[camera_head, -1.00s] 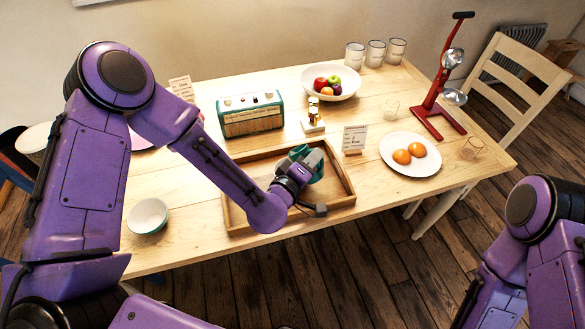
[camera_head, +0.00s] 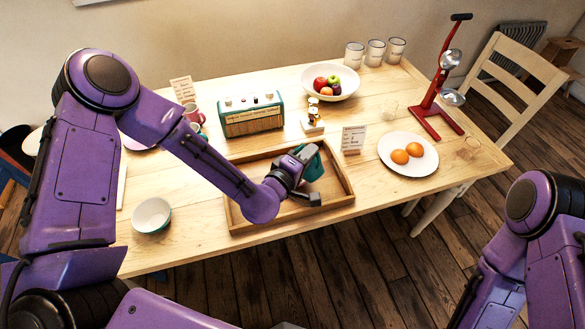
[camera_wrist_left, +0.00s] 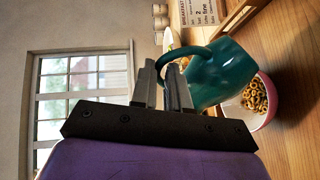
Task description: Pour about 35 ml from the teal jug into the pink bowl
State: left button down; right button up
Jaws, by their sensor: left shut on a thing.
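The teal jug (camera_head: 314,168) is held by my left gripper (camera_head: 299,171) above the right part of the wooden tray. In the left wrist view the fingers (camera_wrist_left: 165,88) are shut at the handle of the teal jug (camera_wrist_left: 222,72). The jug's mouth and contents are hidden, and its exact tilt is hard to tell. The pink bowl (camera_wrist_left: 271,109) shows partly behind the jug in the left wrist view, with small brown rings in it. I cannot make it out in the head view. My right gripper is out of view.
The wooden tray (camera_head: 236,217) lies at the table's front edge. A white-and-teal bowl (camera_head: 151,215) is left of it. A radio (camera_head: 251,115), a card (camera_head: 352,138), a plate with oranges (camera_head: 408,168), a fruit bowl (camera_head: 345,88) and a red stand (camera_head: 428,106) stand around.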

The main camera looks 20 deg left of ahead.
aim_at(321, 171)
pick_arm(q)
jog(key=shift+d, duration=0.6)
jog(key=shift+s+d, duration=0.1)
jog(key=shift+d, duration=0.15)
dwell(0.3)
jog(key=shift+d+n, duration=0.3)
jog(key=shift+d, duration=0.05)
jog(key=shift+f+n, duration=0.15)
jog(key=shift+n, duration=0.15)
dwell(1.0)
jog(key=f+m+b, duration=0.1)
jog(key=s+d+f+m+b, duration=0.1)
jog(key=b, duration=0.1)
jog(key=shift+s+d+f+m, duration=0.15)
jog(key=shift+d+f+m, duration=0.1)
jog(key=shift+m, duration=0.15)
jog(key=shift+s+d+r+m+t+y+b, duration=0.2)
jog(key=shift+d+m+b, duration=0.15)
jog(key=shift+m, duration=0.25)
jog(key=shift+s+d+r+m+t+y+b, duration=0.15)
jog(key=shift+d+m+t+b, duration=0.1)
jog(key=shift+d+m, duration=0.25)
jog(key=shift+s+d+r+m+t+y+b, duration=0.2)
jog(key=shift+d+m+b, duration=0.1)
jog(key=shift+m, duration=0.4)
